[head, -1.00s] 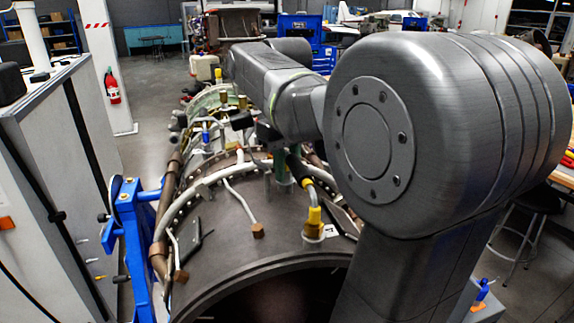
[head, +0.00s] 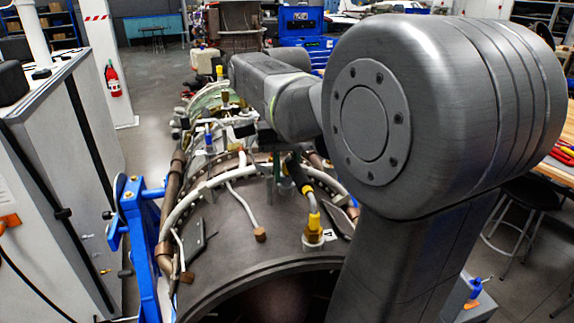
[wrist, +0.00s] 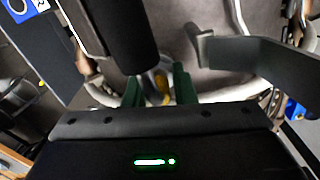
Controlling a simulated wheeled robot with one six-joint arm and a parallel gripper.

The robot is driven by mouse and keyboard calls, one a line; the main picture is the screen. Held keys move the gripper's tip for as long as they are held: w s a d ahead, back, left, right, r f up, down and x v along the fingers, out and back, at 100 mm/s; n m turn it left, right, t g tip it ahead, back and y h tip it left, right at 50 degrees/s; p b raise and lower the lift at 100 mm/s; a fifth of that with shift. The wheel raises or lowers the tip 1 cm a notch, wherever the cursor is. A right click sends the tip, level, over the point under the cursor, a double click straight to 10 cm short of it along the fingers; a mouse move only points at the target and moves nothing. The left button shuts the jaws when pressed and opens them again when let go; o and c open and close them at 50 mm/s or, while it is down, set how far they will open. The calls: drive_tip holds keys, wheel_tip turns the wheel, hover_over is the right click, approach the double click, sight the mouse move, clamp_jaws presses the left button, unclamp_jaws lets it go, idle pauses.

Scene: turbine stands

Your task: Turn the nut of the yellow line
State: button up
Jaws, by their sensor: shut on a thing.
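A dark hose with a yellow end (head: 313,224) stands on the front of the grey turbine casing (head: 220,250) in the head view. My gripper (wrist: 159,90) shows in the wrist view as two green fingers. A yellow piece (wrist: 161,84) sits between them, and they are shut on it; it appears to be the nut of the yellow line, though its shape is small and blurred. In the head view the green fingers are small and partly hidden behind my arm and the hose, beyond the front yellow end. The exact contact is hidden there.
Pale pipes (head: 181,211) arch across the casing. A brown-tipped pipe (head: 260,234) lies on its front left. A blue stand (head: 141,240) supports the left side, and a grey cabinet (head: 55,170) stands further left. Dark brackets (wrist: 260,58) lie close to the gripper in the wrist view.

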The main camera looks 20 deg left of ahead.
drive_tip(key=shift+m, duration=0.6)
drive_tip(key=o, duration=1)
wheel_tip(320, 180, up, 14)
